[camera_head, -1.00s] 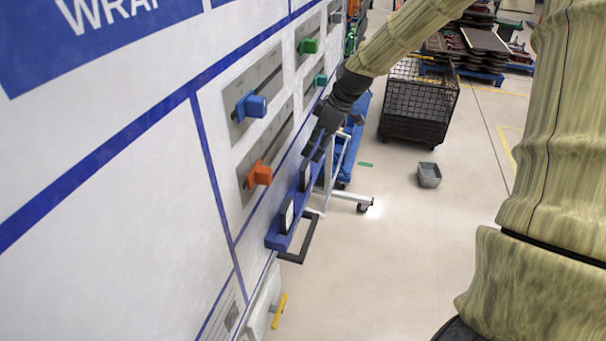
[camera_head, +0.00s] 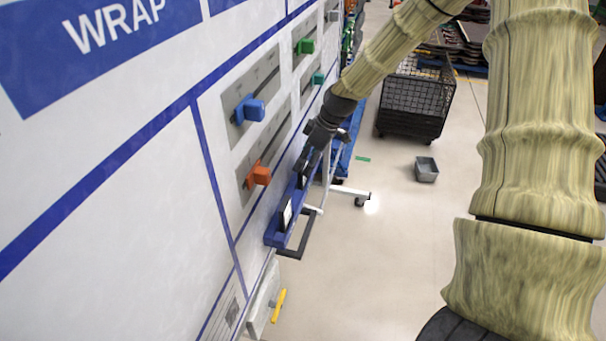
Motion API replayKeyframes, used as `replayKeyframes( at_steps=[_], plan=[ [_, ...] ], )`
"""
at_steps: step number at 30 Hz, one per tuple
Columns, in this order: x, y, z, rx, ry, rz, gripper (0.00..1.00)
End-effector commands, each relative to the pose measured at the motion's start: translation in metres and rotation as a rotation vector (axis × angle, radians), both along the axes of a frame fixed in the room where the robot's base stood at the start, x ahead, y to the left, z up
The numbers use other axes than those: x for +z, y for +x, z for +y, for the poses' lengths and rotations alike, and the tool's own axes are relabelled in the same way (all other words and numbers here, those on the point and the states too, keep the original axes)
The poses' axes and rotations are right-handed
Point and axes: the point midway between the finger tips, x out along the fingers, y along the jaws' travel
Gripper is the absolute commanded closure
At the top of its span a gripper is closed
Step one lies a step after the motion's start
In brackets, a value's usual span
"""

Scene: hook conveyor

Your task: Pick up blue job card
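A blue tray (camera_head: 275,239) is fixed low on the white board, with upright dark-edged cards in it. The near card (camera_head: 286,214) shows a pale face; no blue card face can be made out. A second card (camera_head: 303,180) stands farther along the tray, partly hidden by my gripper. My black gripper (camera_head: 304,163) points down at the tray's far part, close to the second card. Whether it touches that card, and how its fingers stand, is too small to tell. A blue clip (camera_head: 250,109) sits on a grey plate higher on the board.
Orange (camera_head: 258,175), green (camera_head: 306,46) and teal (camera_head: 318,78) clips sit on other board plates. A black mesh cart (camera_head: 415,98) and a grey bin (camera_head: 426,169) stand on the floor. The floor in front is clear.

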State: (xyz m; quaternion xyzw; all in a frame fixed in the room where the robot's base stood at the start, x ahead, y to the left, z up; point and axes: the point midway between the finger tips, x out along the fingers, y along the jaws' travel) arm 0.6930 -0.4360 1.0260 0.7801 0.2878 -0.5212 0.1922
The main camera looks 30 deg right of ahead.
Motion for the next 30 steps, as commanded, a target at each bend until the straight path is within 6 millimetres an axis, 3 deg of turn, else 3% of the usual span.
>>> replayKeyframes(
  at_steps=[12,23,30],
  plan=[
    [-0.029,0.009,0.007,0.000,0.000,0.001,0.18],
    [-0.034,0.010,0.008,0.000,0.000,0.000,0.18],
    [-0.034,0.010,0.008,0.000,0.000,0.000,0.58]
  ],
)
